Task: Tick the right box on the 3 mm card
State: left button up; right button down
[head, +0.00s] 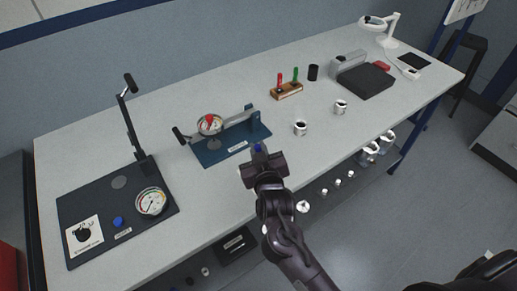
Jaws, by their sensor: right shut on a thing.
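My right gripper (259,160) reaches in from the bottom and hangs over the front part of the table, in front of the blue gauge stand. It is shut on a small blue-ended thing (258,148), mostly hidden by the gripper. A white card (84,236) with a dark round mark or object on it lies on the black base plate at the left, far from the gripper. Small white labels lie on the black plate (123,233) and the blue stand (237,147). Their writing is too small to read, so I cannot tell which is the 3 mm card. My left gripper is not in view.
The black plate (75,202) carries an upright lever, a dial (151,202) and a blue knob (118,222). A wooden block (288,92) holds a red and a green stick. Metal housings (300,128) (341,107) stand right of the blue stand (212,157). The table's front right is clear.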

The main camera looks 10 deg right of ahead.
jog(key=shift+f, duration=0.5)
dwell(0.4)
jog(key=shift+f, duration=0.15)
dwell(1.6)
notch_tip(320, 180, up, 7)
jog(key=p, duration=0.7)
jog(key=shift+p, duration=0.35)
dwell(0.6)
